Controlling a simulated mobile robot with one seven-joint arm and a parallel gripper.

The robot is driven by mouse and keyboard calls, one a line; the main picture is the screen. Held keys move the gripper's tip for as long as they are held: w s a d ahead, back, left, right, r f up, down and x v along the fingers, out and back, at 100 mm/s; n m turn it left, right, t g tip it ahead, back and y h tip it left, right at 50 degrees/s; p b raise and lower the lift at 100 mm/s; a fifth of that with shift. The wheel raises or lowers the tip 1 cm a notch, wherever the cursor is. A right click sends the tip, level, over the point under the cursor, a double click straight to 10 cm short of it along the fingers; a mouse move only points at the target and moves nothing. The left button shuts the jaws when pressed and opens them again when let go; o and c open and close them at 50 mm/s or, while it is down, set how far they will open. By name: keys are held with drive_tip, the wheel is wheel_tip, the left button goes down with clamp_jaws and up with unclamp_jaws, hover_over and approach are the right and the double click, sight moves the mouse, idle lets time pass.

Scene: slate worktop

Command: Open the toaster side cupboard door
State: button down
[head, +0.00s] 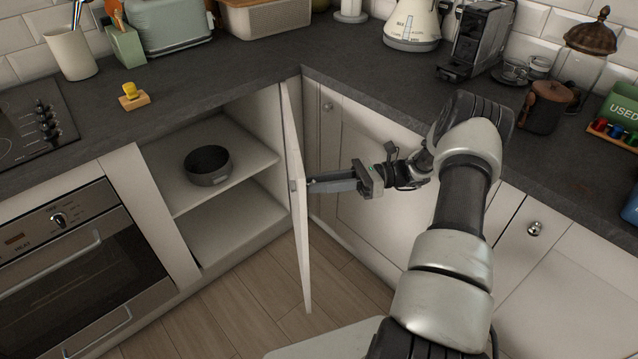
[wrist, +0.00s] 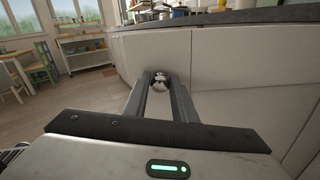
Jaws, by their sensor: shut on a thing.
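The white cupboard door (head: 299,200) below the toaster side of the counter stands wide open, swung out from the cupboard and seen nearly edge-on. The cupboard interior (head: 240,215) shows a shelf with a dark round pot (head: 208,166). The green-grey toaster (head: 168,27) stands on the worktop above. My gripper (head: 310,185) reaches the door's outer face from the right, shut on its knob. In the wrist view the round metal knob (wrist: 160,83) sits between my fingertips (wrist: 159,80). In the head view the knob is hidden by the fingers.
An oven (head: 75,250) is left of the open cupboard. Closed corner cupboards (head: 375,150) lie to the right, behind my arm. The wooden floor (head: 240,310) in front of the door is clear. A kettle, coffee machine (head: 478,40) and jars stand on the worktop.

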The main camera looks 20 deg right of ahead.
drive_tip(key=shift+d+r, duration=0.15)
idle(0.4)
drive_tip(key=c, duration=1.5)
unclamp_jaws()
drive_tip(key=shift+o, duration=0.2)
wheel_tip(320, 180, up, 10)
drive_tip(key=p, duration=0.2)
drive_tip(key=shift+c, duration=0.3)
